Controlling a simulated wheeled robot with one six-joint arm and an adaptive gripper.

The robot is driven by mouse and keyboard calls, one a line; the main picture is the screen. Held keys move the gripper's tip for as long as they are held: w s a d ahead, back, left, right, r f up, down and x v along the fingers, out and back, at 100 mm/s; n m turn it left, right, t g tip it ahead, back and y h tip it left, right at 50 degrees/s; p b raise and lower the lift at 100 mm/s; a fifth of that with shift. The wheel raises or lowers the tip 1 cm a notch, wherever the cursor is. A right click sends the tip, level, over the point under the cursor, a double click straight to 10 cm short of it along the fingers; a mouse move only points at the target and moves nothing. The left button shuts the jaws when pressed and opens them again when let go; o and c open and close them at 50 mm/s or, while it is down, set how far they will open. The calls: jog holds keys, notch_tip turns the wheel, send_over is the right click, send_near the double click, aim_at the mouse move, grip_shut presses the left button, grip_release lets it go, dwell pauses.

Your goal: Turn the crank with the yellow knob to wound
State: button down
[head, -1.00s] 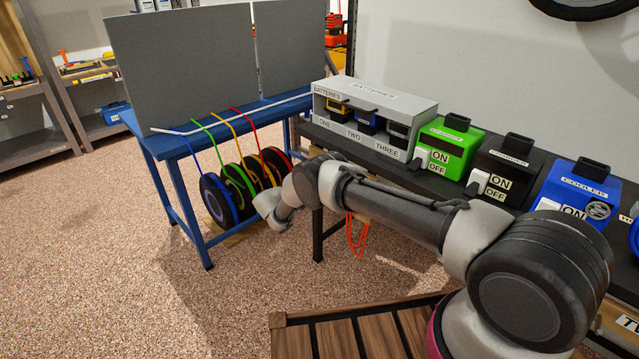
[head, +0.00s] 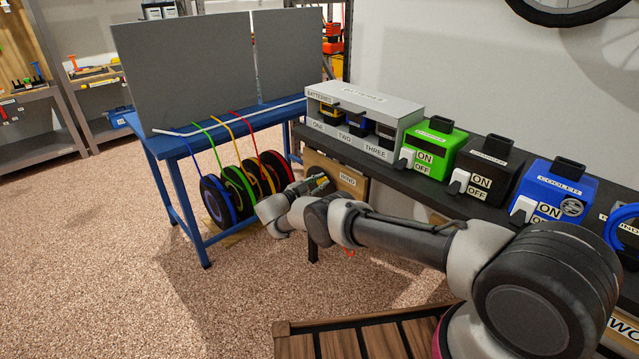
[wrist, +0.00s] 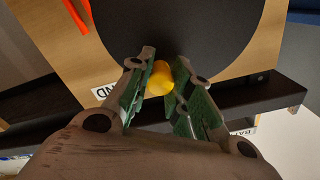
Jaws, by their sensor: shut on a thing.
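The crank is a large black disc (wrist: 185,30) with a yellow knob (wrist: 160,78), mounted on a wooden board (wrist: 55,55) in the wrist view. My gripper (wrist: 165,64) has its green-padded fingers shut on the yellow knob, one on each side. A white label (wrist: 105,92) on the board is partly covered by a finger; only its last letters show. In the head view the board (head: 348,181) is below the dark bench shelf, and my gripper (head: 319,184) is in front of it. The crank's turn position cannot be told, as the disc is cut off and my arm covers part of the board.
The dark bench (head: 405,173) carries a grey battery box (head: 365,103) and green (head: 433,147), black (head: 487,167) and blue (head: 552,188) switch units. A blue table (head: 178,150) with coloured spools stands to the left. A red cord (wrist: 75,15) hangs near the disc.

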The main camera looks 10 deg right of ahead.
jog(key=shift+s+d+f+m, duration=0.2)
jog(key=shift+s+f+m, duration=0.25)
jog(key=shift+m, duration=0.55)
jog(key=c, duration=1.3)
grip_release()
jog(key=shift+c, duration=0.2)
jog(key=shift+o, duration=0.4)
jog(key=shift+w, duration=0.1)
